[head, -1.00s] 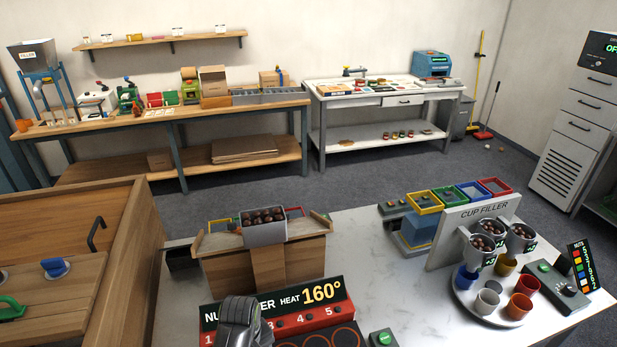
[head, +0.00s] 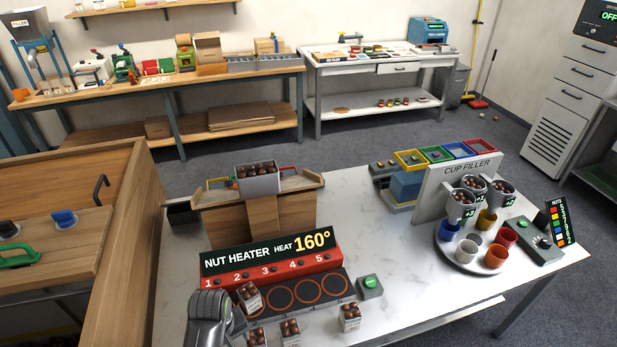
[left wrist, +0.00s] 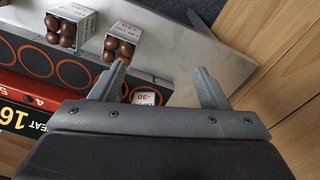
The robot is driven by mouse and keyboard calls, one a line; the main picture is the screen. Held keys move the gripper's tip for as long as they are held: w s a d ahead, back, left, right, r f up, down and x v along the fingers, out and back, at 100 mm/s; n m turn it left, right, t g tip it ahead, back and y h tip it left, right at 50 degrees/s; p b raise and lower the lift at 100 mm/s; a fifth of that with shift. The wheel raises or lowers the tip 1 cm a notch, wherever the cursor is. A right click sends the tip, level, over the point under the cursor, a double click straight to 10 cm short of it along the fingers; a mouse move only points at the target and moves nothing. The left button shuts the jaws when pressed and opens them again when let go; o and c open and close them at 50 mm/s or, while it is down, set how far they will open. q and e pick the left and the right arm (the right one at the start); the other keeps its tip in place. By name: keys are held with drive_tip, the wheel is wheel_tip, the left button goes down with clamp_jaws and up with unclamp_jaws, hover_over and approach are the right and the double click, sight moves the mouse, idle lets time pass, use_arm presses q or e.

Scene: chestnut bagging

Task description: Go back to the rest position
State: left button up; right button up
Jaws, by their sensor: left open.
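My left gripper (left wrist: 163,84) is open in the left wrist view. Its two fingers stand apart, with nothing held between them. In the head view a grey part of my left arm (head: 208,315) is at the bottom, left of the nut heater (head: 315,272); its fingertips cannot be made out there. Small containers of chestnuts stand by the heater: one (head: 248,297) on its left end, beside my arm, and others (head: 290,331), (head: 350,317) in front of it. Two filled containers (left wrist: 68,25), (left wrist: 120,43) also show in the left wrist view. My right gripper is not in view.
A wooden stand with a chestnut bin (head: 258,181) is behind the heater. A cup filler (head: 470,170) with a round tray of cups stands at right. A wooden cabinet (head: 140,230) borders the left side. White tabletop (head: 375,235) between heater and cup filler is clear.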

use_arm(q)
drive_tip(key=s+a+r+m+t+y, duration=0.1)
drive_tip(key=s+a+r+m, duration=0.2)
drive_tip(key=s+a+r, duration=0.5)
drive_tip(key=s+a+r+m+t+y, duration=0.1)
drive_tip(key=s+a+m+t, duration=0.2)
drive_tip(key=s, duration=0.8)
wheel_tip(320, 180, down, 33)
drive_tip(key=s+a+g+b, duration=0.1)
drive_tip(key=a+g+b, duration=0.1)
drive_tip(key=b, duration=0.6)
drive_tip(key=s+f+b, duration=0.3)
drive_tip(key=s+f, duration=0.4)
drive_tip(key=f, duration=0.3)
drive_tip(key=s+d+f+g+h+b, duration=0.1)
drive_tip(key=s+f+b, duration=0.2)
drive_tip(key=s+f, duration=0.4)
wheel_tip(320, 180, down, 4)
drive_tip(key=shift+s+f+g, duration=0.2)
drive_tip(key=shift+s+g, duration=0.1)
drive_tip(key=shift+s, duration=0.1)
